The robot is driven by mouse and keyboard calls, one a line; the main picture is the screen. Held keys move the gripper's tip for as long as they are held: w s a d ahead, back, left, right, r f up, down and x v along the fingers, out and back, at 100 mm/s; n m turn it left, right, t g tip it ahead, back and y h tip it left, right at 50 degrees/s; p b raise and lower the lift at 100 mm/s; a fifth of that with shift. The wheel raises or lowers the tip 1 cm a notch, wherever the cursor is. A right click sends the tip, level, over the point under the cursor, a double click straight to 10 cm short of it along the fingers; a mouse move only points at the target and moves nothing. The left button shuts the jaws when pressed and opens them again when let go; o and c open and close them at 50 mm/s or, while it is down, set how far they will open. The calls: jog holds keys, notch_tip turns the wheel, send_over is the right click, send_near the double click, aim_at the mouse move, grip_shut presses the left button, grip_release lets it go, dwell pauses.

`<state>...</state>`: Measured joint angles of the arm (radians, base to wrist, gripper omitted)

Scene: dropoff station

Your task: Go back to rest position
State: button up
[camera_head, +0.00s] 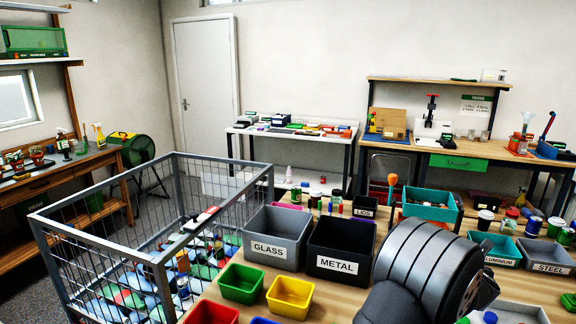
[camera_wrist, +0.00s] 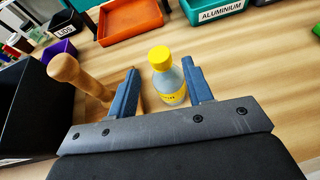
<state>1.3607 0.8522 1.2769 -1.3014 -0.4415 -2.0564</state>
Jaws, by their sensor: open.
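My gripper (camera_wrist: 160,66) shows in the wrist view with its two blue fingers apart. A small clear bottle with a yellow cap (camera_wrist: 160,58) stands in the gap between them, with space visible on both sides. Whether either finger touches the bottle lower down cannot be told. A wooden handle (camera_wrist: 78,76) rises just left of the left finger. In the head view, my dark grey arm fills the lower right and the gripper's fingers are hidden.
The black METAL bin (camera_head: 340,240), grey GLASS bin (camera_head: 276,230) and ALUMINUM bin (camera_wrist: 218,10) crowd the bench. A red-orange tray (camera_wrist: 130,22) lies ahead. A wire cage (camera_head: 100,245) stands left. Bare wood shows right of the bottle (camera_wrist: 265,75).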

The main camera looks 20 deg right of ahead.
jog(key=x, duration=0.5)
jog(key=shift+w+d+f, duration=0.1)
jog(key=shift+d+f, duration=0.05)
jog(key=r, duration=0.5)
jog(key=shift+s, duration=0.35)
jog(key=s+a+r, duration=0.2)
jog(key=s+r, duration=0.5)
jog(key=s, duration=0.4)
notch_tip(320, 180, up, 10)
jog(key=w+a+n+t+y, duration=0.1)
jog(key=w+a, duration=0.3)
jog(key=w, duration=0.6)
jog(key=w+a+n+t+y, duration=0.1)
jog(key=w+a+n, duration=0.1)
jog(key=w, duration=0.9)
jog(key=shift+a+r+t+y, duration=0.2)
jog(key=shift+a+t+y, duration=0.15)
jog(key=shift+a, duration=0.5)
jog(key=shift+w, duration=0.1)
